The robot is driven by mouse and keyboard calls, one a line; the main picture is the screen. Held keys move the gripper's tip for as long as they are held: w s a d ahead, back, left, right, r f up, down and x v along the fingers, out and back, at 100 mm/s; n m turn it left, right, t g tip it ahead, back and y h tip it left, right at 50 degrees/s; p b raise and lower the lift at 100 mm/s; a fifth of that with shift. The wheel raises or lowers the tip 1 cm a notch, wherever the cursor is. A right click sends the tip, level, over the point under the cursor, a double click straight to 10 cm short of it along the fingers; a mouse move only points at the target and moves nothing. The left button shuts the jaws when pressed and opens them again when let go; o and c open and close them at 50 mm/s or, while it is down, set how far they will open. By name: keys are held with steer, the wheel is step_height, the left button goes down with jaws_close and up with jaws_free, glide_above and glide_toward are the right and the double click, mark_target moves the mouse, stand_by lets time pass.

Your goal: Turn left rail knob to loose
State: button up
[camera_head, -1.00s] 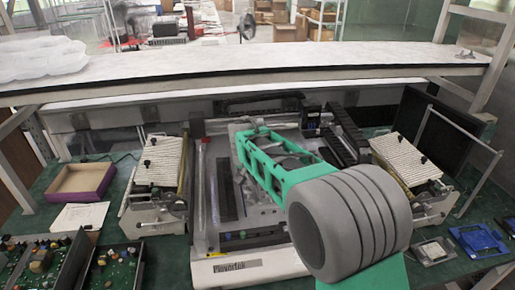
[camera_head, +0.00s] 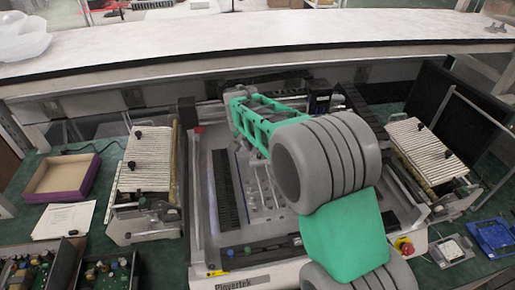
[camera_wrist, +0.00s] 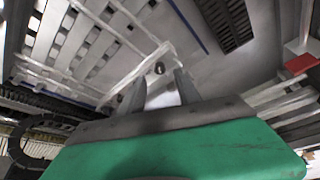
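In the wrist view, a small dark round knob-like part (camera_wrist: 159,68) sits on a pale metal bar, just beyond my fingertips. I cannot tell for sure that it is the left rail knob. My gripper (camera_wrist: 158,82) has its two grey fingers apart, with the pale bar showing between them and nothing held. Whether the fingers touch the bar is unclear. In the head view, the grey machine (camera_head: 212,190) stands below my green arm. My arm's far end is over the machine's back left part, and my fingers and the knob cannot be made out there.
Ribbed board racks stand left (camera_head: 147,160) and right (camera_head: 425,150) of the machine. A purple-edged box (camera_head: 62,178), a paper sheet (camera_head: 65,220) and circuit boards lie at left. A red emergency button (camera_head: 404,246) is at the front right. A white shelf (camera_head: 200,50) spans the back.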

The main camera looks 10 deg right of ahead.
mark_target(259, 154)
steer(key=shift+p+x, duration=0.3)
steer(key=shift+x, duration=1.65)
jaws_close()
